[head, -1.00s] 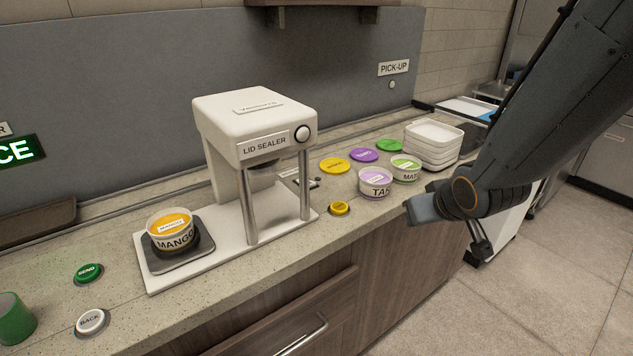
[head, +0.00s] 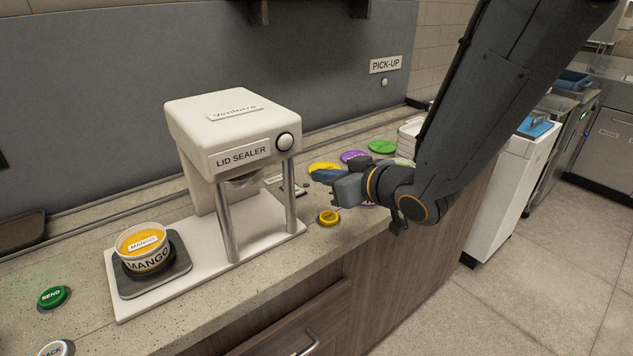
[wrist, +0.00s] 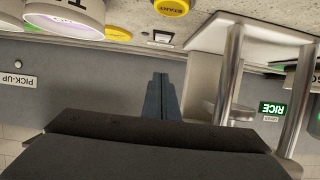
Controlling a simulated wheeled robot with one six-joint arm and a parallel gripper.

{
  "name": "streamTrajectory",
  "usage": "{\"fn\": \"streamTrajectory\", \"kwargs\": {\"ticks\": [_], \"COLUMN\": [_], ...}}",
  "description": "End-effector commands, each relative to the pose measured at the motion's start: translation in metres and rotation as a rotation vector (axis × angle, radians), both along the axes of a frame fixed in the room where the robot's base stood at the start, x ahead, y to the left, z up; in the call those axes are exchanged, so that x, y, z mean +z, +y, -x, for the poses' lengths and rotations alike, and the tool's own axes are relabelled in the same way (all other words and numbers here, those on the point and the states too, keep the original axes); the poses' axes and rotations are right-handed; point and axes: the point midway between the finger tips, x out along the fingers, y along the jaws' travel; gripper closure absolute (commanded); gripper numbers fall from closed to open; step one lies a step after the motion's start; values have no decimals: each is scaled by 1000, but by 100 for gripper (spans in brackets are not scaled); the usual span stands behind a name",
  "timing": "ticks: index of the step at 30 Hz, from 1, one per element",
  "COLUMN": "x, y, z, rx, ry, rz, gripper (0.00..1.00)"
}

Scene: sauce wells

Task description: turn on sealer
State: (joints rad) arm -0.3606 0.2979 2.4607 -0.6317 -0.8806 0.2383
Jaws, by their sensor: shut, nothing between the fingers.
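The white lid sealer (head: 232,130) stands on the counter in the head view, with a round pale button or lamp (head: 285,142) at its upper front right corner. A yellow button (head: 328,217) sits on the counter right of the sealer's base. In the wrist view this yellow button (wrist: 172,6) reads START, upside down. A mango cup (head: 143,250) stands on a dark pad (head: 178,272) on the sealer's base plate, outside the posts. My gripper (head: 314,175) is shut and empty, above the counter, right of the sealer's posts and apart from the yellow button. It hides part of the cups behind it.
Yellow (head: 322,167), purple (head: 353,156) and green (head: 382,146) lids lie at the back, with white trays (head: 408,132) partly behind my arm. A green SEND button (head: 53,297) and a BACK button (head: 55,349) sit at the left. The front counter edge is clear.

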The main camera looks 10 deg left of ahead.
Motion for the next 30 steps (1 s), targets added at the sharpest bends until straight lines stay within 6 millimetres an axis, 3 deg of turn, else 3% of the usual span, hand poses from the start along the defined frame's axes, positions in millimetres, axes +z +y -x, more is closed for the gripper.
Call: {"fn": "streamTrajectory", "kwargs": {"ticks": [16,21,30], "x": [-35,-58,-73], "y": [65,61,59], "z": [-57,-55,-55], "rx": [-4,-6,-7], "ry": [3,5,0], "rz": [0,3,0], "gripper": [100,100,100]}}
